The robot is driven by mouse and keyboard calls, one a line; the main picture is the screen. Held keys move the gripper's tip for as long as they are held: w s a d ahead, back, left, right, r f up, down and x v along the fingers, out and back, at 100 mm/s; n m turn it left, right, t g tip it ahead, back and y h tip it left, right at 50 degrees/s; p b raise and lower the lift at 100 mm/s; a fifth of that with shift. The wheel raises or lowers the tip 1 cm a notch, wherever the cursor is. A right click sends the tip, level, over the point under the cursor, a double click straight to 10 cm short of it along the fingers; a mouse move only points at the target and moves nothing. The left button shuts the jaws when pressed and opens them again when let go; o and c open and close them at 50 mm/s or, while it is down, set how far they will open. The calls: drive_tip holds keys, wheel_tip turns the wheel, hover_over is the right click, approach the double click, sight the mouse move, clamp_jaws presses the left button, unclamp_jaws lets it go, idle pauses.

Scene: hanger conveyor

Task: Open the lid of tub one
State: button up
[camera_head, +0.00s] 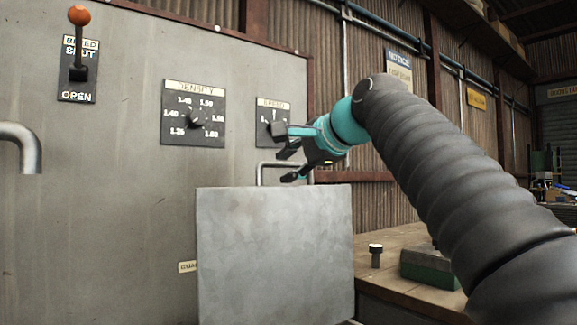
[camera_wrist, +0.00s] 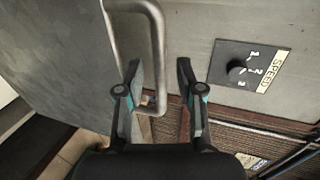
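No tub or lid marked as tub one can be made out in either view. My gripper (camera_head: 283,155) is open in front of the panel with the dials, just above a grey metal sheet (camera_head: 275,255). In the wrist view my gripper (camera_wrist: 159,65) has its fingers apart. A bent metal handle (camera_wrist: 156,45) shows between and beyond the fingers. It also shows in the head view (camera_head: 261,170), partly hidden behind the sheet's top edge. I cannot tell whether the fingers touch it.
The panel holds an orange-knobbed bleed lever (camera_head: 78,45), a density dial (camera_head: 193,115) and a speed dial (camera_wrist: 238,69). A bent pipe (camera_head: 25,145) juts out at the left. A wooden bench (camera_head: 395,290) with a green block (camera_head: 430,266) stands at the right.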

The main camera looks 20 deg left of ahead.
drive_tip(key=v, duration=1.1)
drive_tip(key=shift+s+d, duration=0.1)
drive_tip(key=shift+d, duration=0.05)
